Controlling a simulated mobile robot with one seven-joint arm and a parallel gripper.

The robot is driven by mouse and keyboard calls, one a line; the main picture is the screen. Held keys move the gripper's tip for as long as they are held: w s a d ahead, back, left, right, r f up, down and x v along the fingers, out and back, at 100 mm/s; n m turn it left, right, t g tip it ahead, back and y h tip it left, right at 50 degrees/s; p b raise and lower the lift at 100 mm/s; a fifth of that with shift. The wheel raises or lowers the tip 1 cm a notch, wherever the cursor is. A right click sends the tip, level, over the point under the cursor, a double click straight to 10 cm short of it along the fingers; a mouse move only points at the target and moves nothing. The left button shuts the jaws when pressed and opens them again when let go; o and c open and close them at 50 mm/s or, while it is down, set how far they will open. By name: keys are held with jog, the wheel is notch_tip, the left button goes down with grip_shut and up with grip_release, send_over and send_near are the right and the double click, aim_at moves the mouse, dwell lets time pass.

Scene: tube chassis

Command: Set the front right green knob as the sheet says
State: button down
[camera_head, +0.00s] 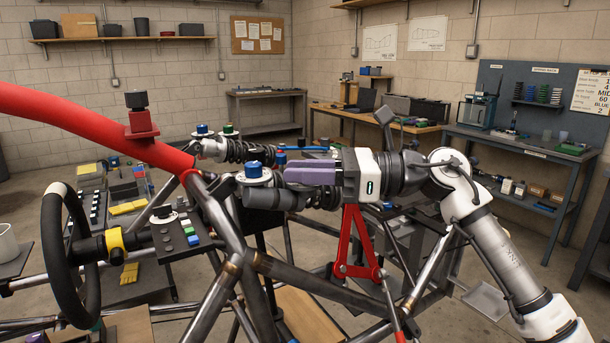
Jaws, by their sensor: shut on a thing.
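My gripper (287,174) reaches in from the right with its purple fingers closed, level with the shock absorbers of the tube chassis (226,206). The fingers are just right of a blue knob (254,168) on a pale round dial. They cover the thing held between them; no green of the front right knob shows there. Farther back, a green knob (228,129) and another blue knob (202,129) sit on pale dials. The sheet (591,92) is at the right edge on the dark board, partly cut off; "MID", "60", "BLUE" and "2" can be read.
A thick red tube (90,122) and a black steering wheel (66,255) stand at the left. A small button panel (182,235) is beside the wheel. Red wishbone links (356,250) are below my gripper. Benches (520,148) line the back and right.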

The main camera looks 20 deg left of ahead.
jog(key=shift+n+g, duration=0.4)
jog(key=shift+g, duration=0.2)
jog(key=c, duration=1.3)
grip_release()
jog(key=b+v, duration=0.1)
jog(key=v, duration=0.6)
jog(key=b+v, duration=0.2)
jog(key=v, duration=0.5)
jog(key=shift+r, duration=0.2)
jog(key=shift+a, duration=0.1)
